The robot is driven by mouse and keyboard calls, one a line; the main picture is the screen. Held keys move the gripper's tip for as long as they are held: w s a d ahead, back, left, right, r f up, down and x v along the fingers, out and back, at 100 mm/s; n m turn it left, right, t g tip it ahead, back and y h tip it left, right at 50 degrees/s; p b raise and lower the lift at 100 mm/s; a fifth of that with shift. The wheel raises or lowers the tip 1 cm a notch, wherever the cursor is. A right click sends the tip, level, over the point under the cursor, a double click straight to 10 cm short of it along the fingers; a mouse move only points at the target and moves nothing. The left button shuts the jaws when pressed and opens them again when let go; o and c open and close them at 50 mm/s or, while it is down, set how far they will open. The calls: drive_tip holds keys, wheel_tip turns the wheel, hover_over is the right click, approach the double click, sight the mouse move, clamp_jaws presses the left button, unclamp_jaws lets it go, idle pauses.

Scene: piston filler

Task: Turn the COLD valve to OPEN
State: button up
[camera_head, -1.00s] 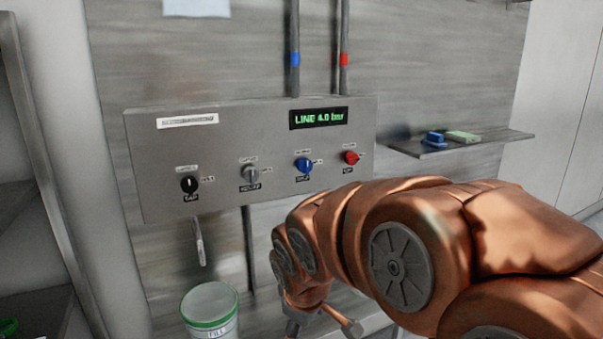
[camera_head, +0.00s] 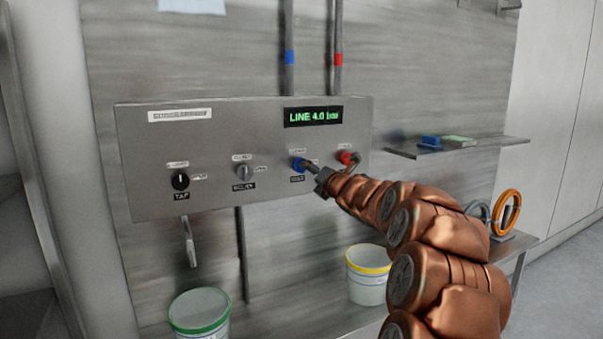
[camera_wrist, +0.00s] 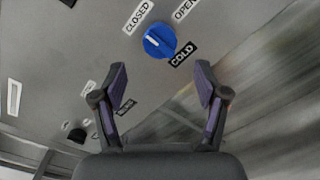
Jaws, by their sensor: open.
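The COLD valve is a blue round knob (camera_head: 298,164) on the grey panel, with a COLD label under it. In the wrist view the blue knob (camera_wrist: 160,42) sits just beyond my fingertips, between CLOSED (camera_wrist: 138,17), OPEN (camera_wrist: 185,10) and COLD labels. Its white mark points to the upper left of the wrist view, roughly the CLOSED side and not OPEN. My gripper (camera_wrist: 161,82) is open and empty, its two fingers spread to either side below the knob, apart from it. In the head view my gripper (camera_head: 330,164) is close to the panel at the blue knob.
A red knob (camera_head: 347,157) is right beside my gripper. A grey knob (camera_head: 244,173) and black TAP knob (camera_head: 180,181) are to the left. The display (camera_head: 313,116) reads LINE 4.0 bar. Green-rimmed (camera_head: 201,320) and yellow-rimmed (camera_head: 367,287) buckets stand below.

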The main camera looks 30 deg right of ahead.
drive_tip(key=w+p, duration=0.3)
drive_tip(key=w, duration=0.5)
drive_tip(key=shift+d, duration=0.4)
drive_tip(key=shift+s, duration=0.1)
drive_tip(key=c, duration=1.2)
